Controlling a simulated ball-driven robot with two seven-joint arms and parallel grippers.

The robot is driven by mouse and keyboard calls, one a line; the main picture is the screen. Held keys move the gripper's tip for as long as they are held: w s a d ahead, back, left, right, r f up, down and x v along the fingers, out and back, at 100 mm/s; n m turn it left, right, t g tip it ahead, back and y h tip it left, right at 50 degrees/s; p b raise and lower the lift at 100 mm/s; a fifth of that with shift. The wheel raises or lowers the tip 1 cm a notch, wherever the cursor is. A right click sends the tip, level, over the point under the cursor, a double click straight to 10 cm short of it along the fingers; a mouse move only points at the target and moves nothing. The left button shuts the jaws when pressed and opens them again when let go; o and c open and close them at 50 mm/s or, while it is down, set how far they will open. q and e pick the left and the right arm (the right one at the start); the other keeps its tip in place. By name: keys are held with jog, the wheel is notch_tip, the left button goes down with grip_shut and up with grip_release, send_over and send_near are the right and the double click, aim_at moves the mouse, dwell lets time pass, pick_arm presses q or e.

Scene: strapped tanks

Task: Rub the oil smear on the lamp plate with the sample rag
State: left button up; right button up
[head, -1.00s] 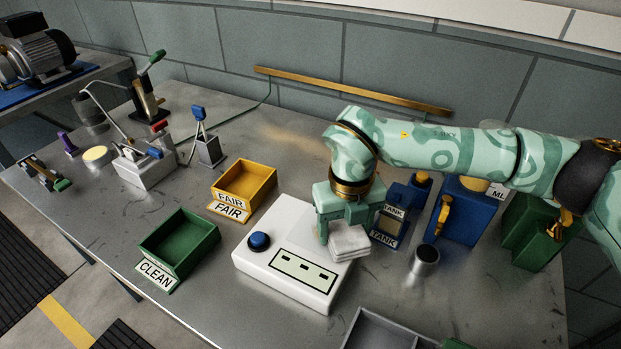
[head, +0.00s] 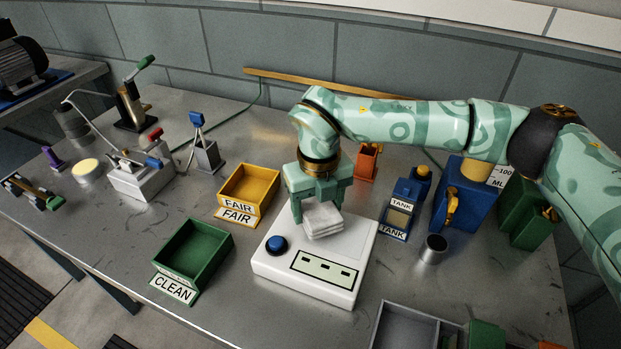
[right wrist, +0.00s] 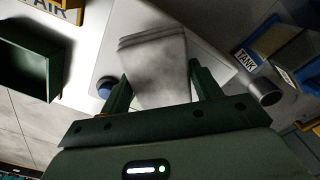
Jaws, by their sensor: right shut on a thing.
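The sample rag (head: 323,221) is a white folded stack of cloth. My right gripper (head: 315,205) is shut on it and holds it over the back part of a white box. In the right wrist view the rag (right wrist: 157,72) sticks out between the two fingers and has grey shading on it. A pale yellow round disc (head: 86,167) on a low grey base stands at the far left, well away from the rag; it looks like the lamp plate. I cannot make out an oil smear on it. My left gripper is not in view.
The white box (head: 270,266) has a blue button and display. A yellow FAIR tray (head: 270,206) and green CLEAN tray (head: 228,238) stand left of it. A metal lever device (head: 140,180) stands beside the disc. Blue TANK containers (head: 400,215) and a metal cup (head: 432,250) are right.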

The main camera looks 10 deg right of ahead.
jog(key=shift+s+d+r+p, duration=0.15)
jog(key=shift+r+p, duration=0.15)
jog(key=shift+r, duration=0.25)
jog(key=shift+s+d+r+p, duration=0.1)
jog(key=shift+r+p, duration=0.15)
jog(key=shift+r, duration=0.25)
jog(key=shift+w+a+r+p, duration=0.1)
jog(key=shift+w+r+p, duration=0.05)
jog(key=shift+r+p, duration=0.5)
notch_tip(320, 180, up, 2)
jog(key=shift+r+p, duration=0.15)
jog(key=shift+p, duration=0.65)
jog(key=shift+r, duration=0.15)
